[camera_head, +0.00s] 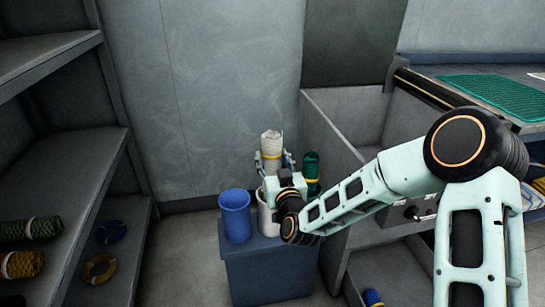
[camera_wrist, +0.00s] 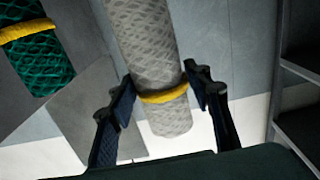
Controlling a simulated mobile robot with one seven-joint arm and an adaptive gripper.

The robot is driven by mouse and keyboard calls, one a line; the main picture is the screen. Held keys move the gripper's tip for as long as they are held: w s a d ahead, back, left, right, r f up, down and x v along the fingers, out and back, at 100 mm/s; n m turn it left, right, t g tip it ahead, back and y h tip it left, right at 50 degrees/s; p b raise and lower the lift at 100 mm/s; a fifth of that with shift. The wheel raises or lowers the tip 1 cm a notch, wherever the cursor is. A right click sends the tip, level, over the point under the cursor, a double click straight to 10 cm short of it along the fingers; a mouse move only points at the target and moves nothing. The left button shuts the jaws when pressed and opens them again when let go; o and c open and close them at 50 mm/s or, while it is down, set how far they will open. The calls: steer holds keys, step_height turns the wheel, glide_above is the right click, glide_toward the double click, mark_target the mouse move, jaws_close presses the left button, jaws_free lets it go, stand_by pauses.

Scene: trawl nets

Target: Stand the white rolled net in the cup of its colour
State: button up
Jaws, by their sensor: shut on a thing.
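The white rolled net (camera_head: 271,143) is upright, with a yellow band round it, in my gripper (camera_head: 271,158). In the wrist view my gripper (camera_wrist: 160,84) has one finger on each side of the white net (camera_wrist: 150,50), close to the yellow band. The white cup (camera_head: 265,217) stands on a dark blue stand (camera_head: 268,272), partly hidden by my wrist. The net appears above the cup in the head view; its lower end is hidden there, so I cannot tell whether it is over the opening.
A blue cup (camera_head: 235,214) stands left of the white cup and looks empty. A green rolled net (camera_head: 311,168) stands upright at the right; its base is hidden by my arm. Shelves (camera_head: 75,185) with rolled nets are at left, a grey bin (camera_head: 345,120) at right.

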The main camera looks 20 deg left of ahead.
mark_target(273, 172)
steer(key=shift+f, duration=1.8)
steer(key=o, duration=1.7)
steer(key=shift+f, duration=0.2)
steer(key=v, duration=1.2)
steer(key=shift+r, duration=0.1)
